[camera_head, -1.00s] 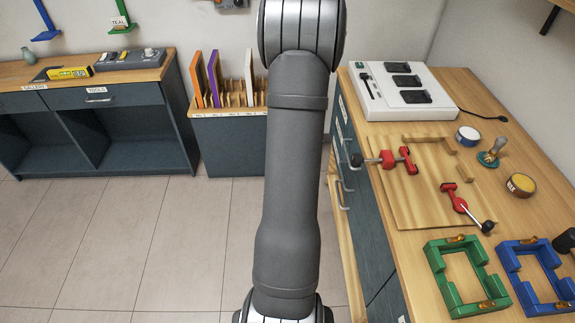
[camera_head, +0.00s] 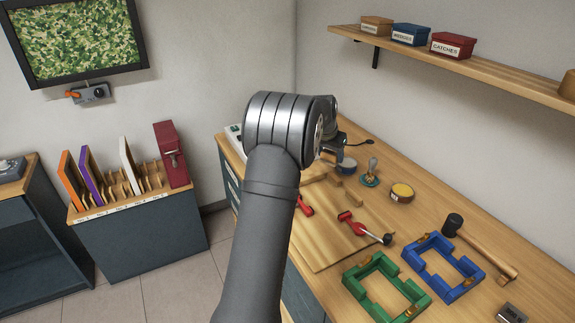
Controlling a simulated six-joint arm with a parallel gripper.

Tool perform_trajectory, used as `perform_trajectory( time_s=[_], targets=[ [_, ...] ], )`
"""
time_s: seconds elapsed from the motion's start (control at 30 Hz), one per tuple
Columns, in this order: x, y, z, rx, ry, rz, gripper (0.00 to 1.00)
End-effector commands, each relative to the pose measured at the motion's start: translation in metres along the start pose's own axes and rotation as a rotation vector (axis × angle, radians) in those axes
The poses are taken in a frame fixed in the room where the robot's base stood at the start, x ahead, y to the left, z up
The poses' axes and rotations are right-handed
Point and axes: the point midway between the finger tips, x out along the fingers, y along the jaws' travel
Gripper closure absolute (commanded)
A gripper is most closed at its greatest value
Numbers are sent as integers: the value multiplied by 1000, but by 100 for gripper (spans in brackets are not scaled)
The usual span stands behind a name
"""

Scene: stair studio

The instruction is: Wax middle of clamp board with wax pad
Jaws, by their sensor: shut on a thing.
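The clamp board (camera_head: 325,245) is a flat pale wooden board on the bench, with a red toggle clamp (camera_head: 362,228) on its right part. A second red clamp (camera_head: 306,206) is partly hidden behind my arm, as is the board's left side. My arm's big joint hangs over the board's far end.
A green frame (camera_head: 362,276) and a blue frame (camera_head: 463,262) lie at the bench's front, with a mallet (camera_head: 486,250) to the right. A shelf (camera_head: 470,62) with boxes hangs above.

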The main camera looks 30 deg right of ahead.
Motion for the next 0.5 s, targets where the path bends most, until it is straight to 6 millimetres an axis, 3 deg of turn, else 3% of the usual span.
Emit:
perform_trajectory(
  time_s=[0.03, 0.2, 0.5],
  targets=[
    [5, 26, -14, 47, 0, 20, 61],
    [16, 97, -46, 185, 1, 77, 61],
    [29, 200, -73, 372, 0, 156, 61]
  ],
)
